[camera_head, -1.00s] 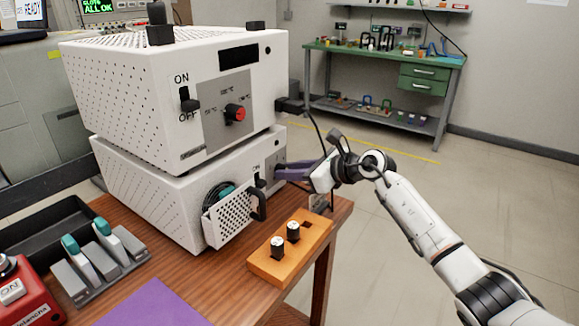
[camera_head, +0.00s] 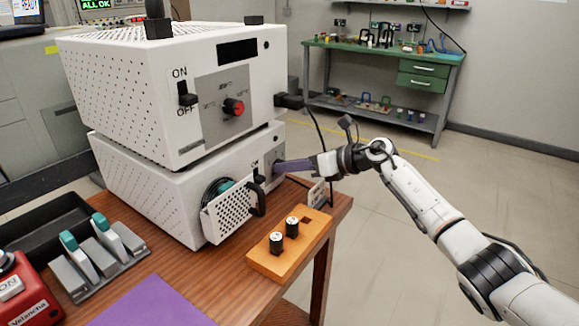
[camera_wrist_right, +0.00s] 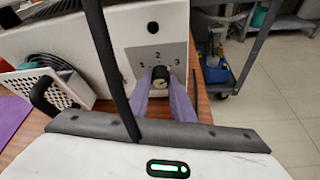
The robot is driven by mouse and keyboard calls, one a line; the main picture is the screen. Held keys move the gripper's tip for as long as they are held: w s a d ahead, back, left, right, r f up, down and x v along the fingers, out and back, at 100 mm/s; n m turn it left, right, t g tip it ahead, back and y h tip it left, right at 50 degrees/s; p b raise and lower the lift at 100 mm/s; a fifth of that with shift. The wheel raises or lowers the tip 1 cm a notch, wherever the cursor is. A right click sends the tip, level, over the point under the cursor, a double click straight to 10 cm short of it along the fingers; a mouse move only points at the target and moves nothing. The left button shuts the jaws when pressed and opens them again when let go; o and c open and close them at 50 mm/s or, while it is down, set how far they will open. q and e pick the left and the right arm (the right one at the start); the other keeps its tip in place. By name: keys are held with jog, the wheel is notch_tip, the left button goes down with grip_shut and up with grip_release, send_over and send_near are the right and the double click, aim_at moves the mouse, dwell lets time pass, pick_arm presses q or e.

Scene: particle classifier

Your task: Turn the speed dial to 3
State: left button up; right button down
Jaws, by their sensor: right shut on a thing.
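The lower white machine (camera_head: 180,190) has a small grey panel on its front right. In the right wrist view this panel (camera_wrist_right: 174,52) carries the numbers 1, 2 and 3 around a dark speed dial (camera_wrist_right: 159,74) with a pale mark on its face. My right gripper (camera_wrist_right: 160,83) is shut on the dial, with one purple finger on each side. In the head view the right gripper (camera_head: 280,167) reaches the panel from the right, and its fingers hide the dial. I cannot tell exactly which number the dial points to. My left gripper is not in view.
A perforated tray with a black handle (camera_head: 258,200) juts out left of the panel. An orange block (camera_head: 290,245) with black-and-white pieces lies in front.

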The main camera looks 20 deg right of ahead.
jog(key=c, duration=1.5)
grip_release()
jog(key=shift+c, duration=0.2)
jog(key=p+v, duration=0.1)
jog(key=v, duration=0.9)
jog(key=shift+s+d, duration=0.1)
jog(key=shift+d, duration=0.05)
